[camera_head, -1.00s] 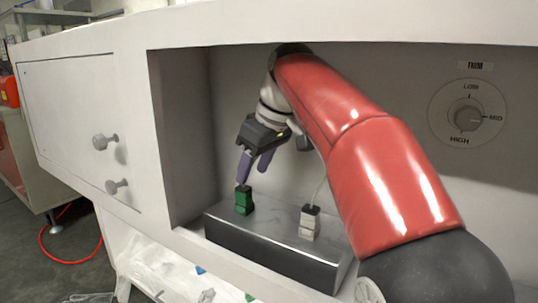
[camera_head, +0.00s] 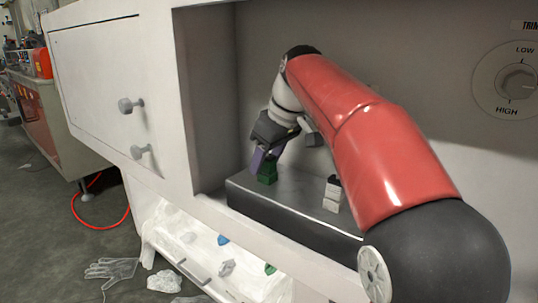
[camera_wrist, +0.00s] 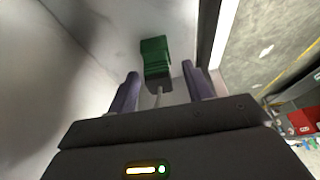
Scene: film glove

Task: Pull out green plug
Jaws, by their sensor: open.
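The green plug (camera_head: 267,174) stands on the left end of the grey metal block (camera_head: 300,212) inside the recess. In the wrist view the green plug (camera_wrist: 155,58) lies ahead of the fingertips, roughly midway between them, with a thin grey cable running back from it. My gripper (camera_head: 264,160) is at the plug from above, its purple fingers spread; in the wrist view my gripper (camera_wrist: 157,75) shows both fingers apart. From the head view I cannot tell whether a finger touches the plug.
A white plug (camera_head: 332,194) stands on the block's right end. The recess's left wall is close to my gripper. A dial (camera_head: 517,82) is on the back panel at right. A cabinet door with knobs (camera_head: 127,105) is at left.

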